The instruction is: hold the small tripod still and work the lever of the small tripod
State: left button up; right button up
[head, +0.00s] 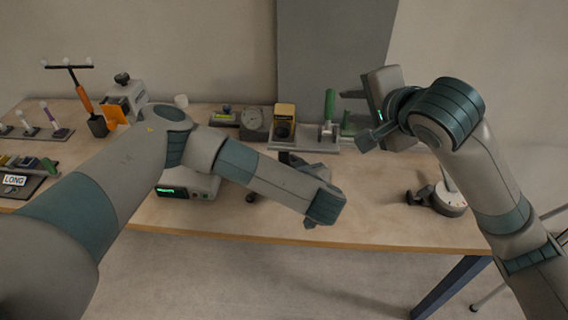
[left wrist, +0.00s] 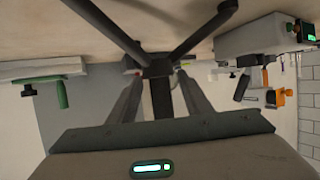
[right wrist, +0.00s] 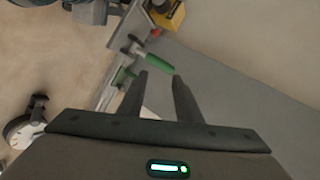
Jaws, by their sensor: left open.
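The small tripod shows in the left wrist view as a dark hub (left wrist: 156,68) with spread legs and a short column, seen upside down. My left gripper (left wrist: 159,82) is open, with one finger on each side of the column; I cannot tell whether they touch it. In the head view my left arm hides most of the tripod, and its lever cannot be made out. My right gripper (right wrist: 160,80) is open and empty. In the head view it is raised above the right part of the table, right of the tripod.
A fixture with a green handle (head: 330,104) stands at the back of the table, near a yellow-topped box (head: 284,118). A grey box with a green display (head: 188,187) stands left of my left wrist. A round dial device (head: 449,199) sits near the right edge.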

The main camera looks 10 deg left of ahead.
pick_arm(q)
grip_shut()
pick_arm(e)
jog(key=c, duration=0.7)
jog(key=shift+w+f, duration=0.1)
jog(key=shift+f, duration=0.05)
grip_shut()
jog(key=w+d+f+n+g+y, duration=0.1)
jog(key=w+f+n+g+y, duration=0.1)
jog(key=w+f+g+y, duration=0.3)
jog(key=w+d+f+y, duration=0.1)
jog(key=w+d+y, duration=0.2)
jog(key=w+d, duration=0.3)
jog(key=shift+m+y, duration=0.4)
